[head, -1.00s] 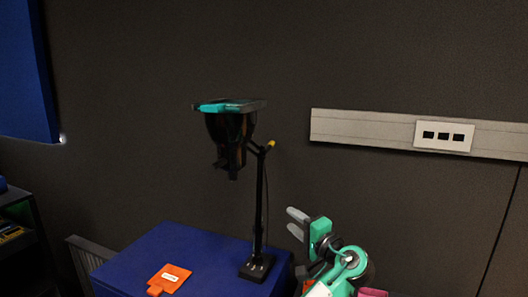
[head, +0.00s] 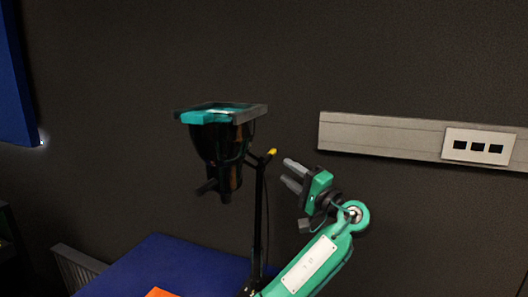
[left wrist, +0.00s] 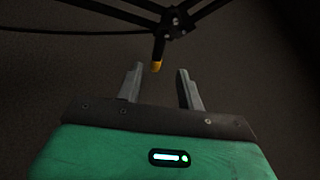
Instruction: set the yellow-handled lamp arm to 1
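The lamp has a thin black post (head: 258,215) and a short arm ending in a yellow handle (head: 271,153). A black funnel-like body with a grey and teal top (head: 222,145) sits left of the post, apparently the lamp head. My left gripper (head: 290,174) is open, just right of the handle, its grey fingers pointing at it and apart from it. In the left wrist view the yellow handle tip (left wrist: 156,66) appears between the open fingertips; I cannot tell how deep. No scale for the arm is legible. My right gripper is not in view.
A blue table (head: 165,262) stands below the lamp, with an orange piece (head: 160,293) at the bottom edge. A grey wall rail (head: 385,140) with a white socket plate (head: 478,147) runs at the right. The space between gripper and rail is clear.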

